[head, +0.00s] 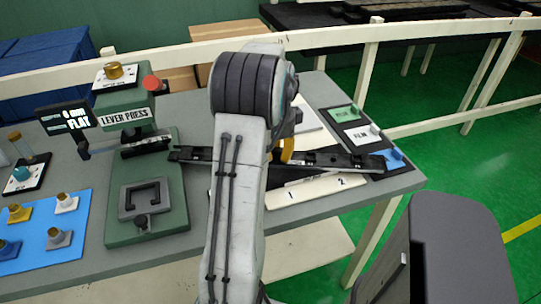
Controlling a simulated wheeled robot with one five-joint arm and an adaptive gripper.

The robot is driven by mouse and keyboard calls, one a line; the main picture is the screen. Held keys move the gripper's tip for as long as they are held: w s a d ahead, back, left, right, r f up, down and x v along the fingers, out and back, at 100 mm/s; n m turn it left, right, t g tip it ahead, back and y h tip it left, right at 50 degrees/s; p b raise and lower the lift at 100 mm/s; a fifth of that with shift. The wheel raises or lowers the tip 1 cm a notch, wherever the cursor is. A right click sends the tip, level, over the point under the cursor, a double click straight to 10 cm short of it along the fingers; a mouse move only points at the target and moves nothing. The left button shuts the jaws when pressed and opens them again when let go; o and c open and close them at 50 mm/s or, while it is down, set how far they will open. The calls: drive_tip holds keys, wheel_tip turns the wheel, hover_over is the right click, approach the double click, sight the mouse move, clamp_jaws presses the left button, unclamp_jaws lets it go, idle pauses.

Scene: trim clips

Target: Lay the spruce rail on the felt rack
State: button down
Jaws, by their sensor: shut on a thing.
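A long dark rail (335,160), which I take for the spruce rail, runs across the right half of the bench, and its left end shows on the other side of my arm. My gripper (286,154) is mostly hidden behind my arm; a yellow part of it shows at the rail. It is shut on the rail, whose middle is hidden. The rail passes above or over a pale board (318,190) marked 1 and 2; I cannot tell whether they touch. I cannot tell for certain which thing is the felt rack.
A green lever press (146,205) stands left of my arm, close to the rail's left end. A blue mat (38,262) with several small knobbed pieces lies further left. Labelled green, white and blue tiles (362,134) sit at the back right. A dark table (300,17) stands behind the pale railing.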

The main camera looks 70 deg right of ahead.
idle(0.3)
drive_tip(key=c, duration=1)
unclamp_jaws()
drive_tip(key=shift+o, duration=0.2)
drive_tip(key=shift+r, duration=0.1)
wheel_tip(320, 180, up, 12)
drive_tip(key=p, duration=0.1)
drive_tip(key=shift+a+p, duration=0.2)
drive_tip(key=shift+p, duration=0.1)
drive_tip(key=shift+s, duration=0.1)
